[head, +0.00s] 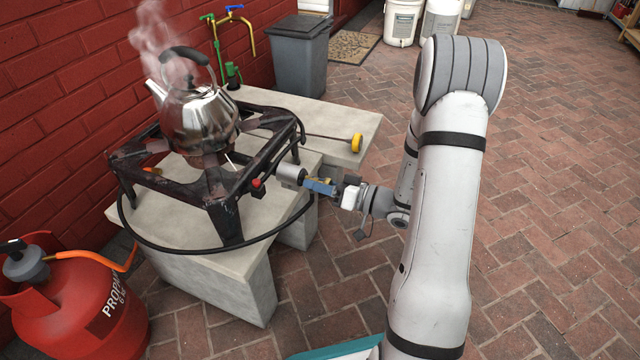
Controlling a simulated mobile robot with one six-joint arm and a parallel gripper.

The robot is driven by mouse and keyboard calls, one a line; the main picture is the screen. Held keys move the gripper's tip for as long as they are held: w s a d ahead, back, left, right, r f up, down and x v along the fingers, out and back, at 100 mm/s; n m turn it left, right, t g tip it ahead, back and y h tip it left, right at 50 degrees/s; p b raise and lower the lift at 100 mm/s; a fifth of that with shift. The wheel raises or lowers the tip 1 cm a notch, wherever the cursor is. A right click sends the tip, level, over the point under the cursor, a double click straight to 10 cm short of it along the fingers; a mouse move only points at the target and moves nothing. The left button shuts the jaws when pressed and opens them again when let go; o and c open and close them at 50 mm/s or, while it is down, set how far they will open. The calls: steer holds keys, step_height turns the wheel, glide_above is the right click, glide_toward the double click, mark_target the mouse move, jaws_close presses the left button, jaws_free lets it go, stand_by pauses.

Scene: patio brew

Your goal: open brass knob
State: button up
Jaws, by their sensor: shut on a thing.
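A small brass-yellow piece, which I take to be the brass knob (325,180), shows at the right front of the black burner stand (228,218), just beyond a grey cylinder (291,174). My gripper (318,187) reaches in from the right at this spot, its blue fingers closed around the brass piece. The fingers hide most of it, so its turn angle cannot be read. A small red knob (257,184) sits on the stand's front corner, left of my gripper and apart from it.
A steaming steel kettle (198,112) stands on the burner. A yellow-ended rod (357,143) lies behind my gripper. A black hose (180,248) loops below the stand over the stone bench (225,285). A red propane cylinder (85,315) stands front left. The brick floor on the right is open.

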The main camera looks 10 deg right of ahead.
steer(key=shift+f+n, duration=0.1)
steer(key=shift+n, duration=1.6)
steer(key=o, duration=1)
steer(key=shift+d, duration=0.1)
steer(key=p+v, duration=0.2)
steer(key=v, duration=0.5)
steer(key=shift+s+d, duration=0.2)
steer(key=shift+s, duration=0.05)
